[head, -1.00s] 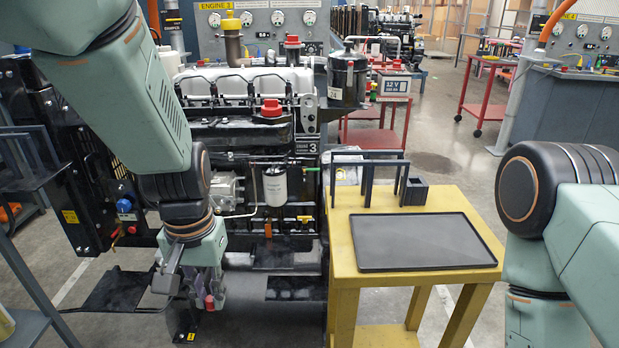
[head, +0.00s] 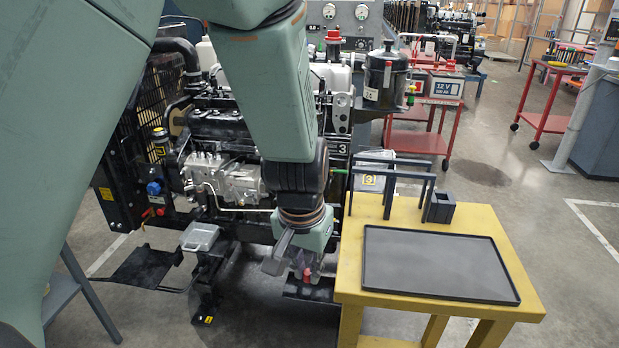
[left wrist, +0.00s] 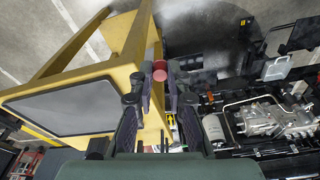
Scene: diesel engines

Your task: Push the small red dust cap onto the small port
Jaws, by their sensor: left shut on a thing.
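The small red dust cap (head: 307,275) is held between the fingertips of my left gripper (head: 305,268), low in front of the engine and just left of the yellow table. In the left wrist view the red cap (left wrist: 160,71) sits between the two dark fingers of the left gripper (left wrist: 160,78). The engine (head: 235,125) stands behind, with its grey injection pump (head: 228,178) on the near side. My left arm covers part of the engine. I cannot make out the small port. My right gripper does not show.
The yellow table (head: 440,212) is close on the right, carrying a black tray (head: 435,265), a dark frame (head: 395,165) and a small dark box (head: 439,207). A red cart (head: 415,143) stands behind. Free floor lies to the right.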

